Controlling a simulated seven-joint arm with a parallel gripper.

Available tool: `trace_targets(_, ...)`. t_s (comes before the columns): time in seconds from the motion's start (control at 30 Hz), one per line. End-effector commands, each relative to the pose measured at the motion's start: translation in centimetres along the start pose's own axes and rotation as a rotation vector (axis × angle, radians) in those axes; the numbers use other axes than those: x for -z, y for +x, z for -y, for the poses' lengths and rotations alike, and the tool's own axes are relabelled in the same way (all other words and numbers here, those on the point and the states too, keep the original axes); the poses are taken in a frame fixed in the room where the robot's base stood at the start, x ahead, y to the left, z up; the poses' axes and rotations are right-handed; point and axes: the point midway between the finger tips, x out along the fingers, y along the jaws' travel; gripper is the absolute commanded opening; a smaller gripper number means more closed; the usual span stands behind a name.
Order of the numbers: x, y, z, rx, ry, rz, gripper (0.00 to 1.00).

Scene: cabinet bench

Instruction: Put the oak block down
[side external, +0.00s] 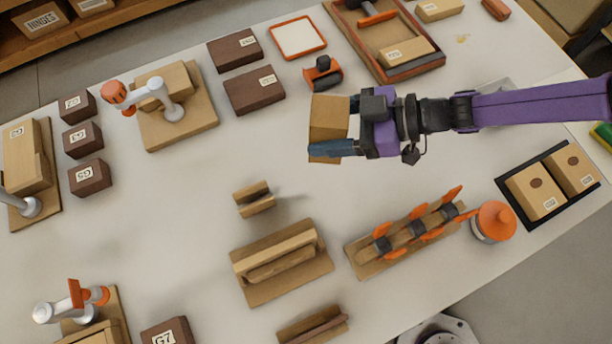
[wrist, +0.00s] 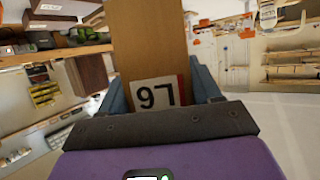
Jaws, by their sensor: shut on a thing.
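The oak block (side external: 328,116) is a light tan wooden block, held between the fingers of my gripper (side external: 335,126) over the upper middle of the white bench.
Bare bench (side external: 200,180) lies left of and below the gripper. Dark brown blocks (side external: 254,90), an orange-rimmed tray (side external: 298,37), an orange-and-black tool (side external: 323,73) and a wooden tray (side external: 410,65) stand nearby. A small wooden piece (side external: 254,199), a wooden holder (side external: 281,262) and a clamp rack (side external: 415,235) lie below.

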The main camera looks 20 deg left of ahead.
Motion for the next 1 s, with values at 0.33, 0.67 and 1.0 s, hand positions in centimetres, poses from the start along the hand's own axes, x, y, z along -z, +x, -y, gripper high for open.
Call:
trace_targets(0.33,-0.1,3.7,1.4,0.121,-0.05,-0.002,0.23)
trace_targets(0.67,-4.8,5.7,1.5,0.127,-0.05,-0.001,0.23)
trace_targets(1.0,-7.9,7.0,1.5,0.125,-0.051,-0.001,0.23)
